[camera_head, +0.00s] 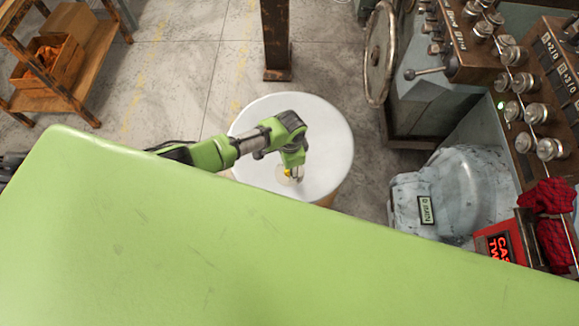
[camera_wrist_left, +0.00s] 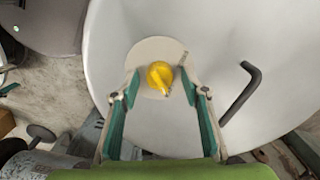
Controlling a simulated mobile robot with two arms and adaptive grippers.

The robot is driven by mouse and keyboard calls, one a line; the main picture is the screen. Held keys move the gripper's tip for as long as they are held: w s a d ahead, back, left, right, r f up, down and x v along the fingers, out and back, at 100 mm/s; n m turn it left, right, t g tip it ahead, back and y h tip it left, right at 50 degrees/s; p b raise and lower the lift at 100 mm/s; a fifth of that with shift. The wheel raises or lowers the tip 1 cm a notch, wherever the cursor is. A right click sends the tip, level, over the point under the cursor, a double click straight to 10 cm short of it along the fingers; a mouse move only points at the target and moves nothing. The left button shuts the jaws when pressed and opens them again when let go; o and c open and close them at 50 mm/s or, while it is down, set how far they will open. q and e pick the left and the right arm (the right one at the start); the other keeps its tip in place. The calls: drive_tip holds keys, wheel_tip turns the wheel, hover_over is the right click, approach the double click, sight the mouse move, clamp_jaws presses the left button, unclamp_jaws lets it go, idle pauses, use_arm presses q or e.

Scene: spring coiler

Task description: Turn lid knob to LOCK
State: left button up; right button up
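The yellow lid knob (camera_wrist_left: 158,73) sits on a pale round plate (camera_wrist_left: 150,50) on the white lid (camera_wrist_left: 230,35). Its narrow end points down in the left wrist view. In the head view the knob (camera_head: 287,173) is a small yellow spot beside my gripper, on the round white lid (camera_head: 325,130). My left gripper (camera_head: 293,176) is over the lid. In the left wrist view its fingers (camera_wrist_left: 159,84) are open, with a tip on either side of the knob and gaps visible. I cannot tell their exact height. Lock markings are not readable. My right gripper is not in view.
A black bent handle (camera_wrist_left: 240,92) stands right of the knob in the left wrist view. In the head view, a grey rounded machine housing (camera_head: 465,190) and a control panel (camera_head: 520,80) stand at the right. A wooden shelf (camera_head: 95,50) is at the far left.

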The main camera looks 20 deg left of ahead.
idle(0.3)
use_arm(q)
wheel_tip(320, 180, up, 12)
idle(0.6)
idle(0.4)
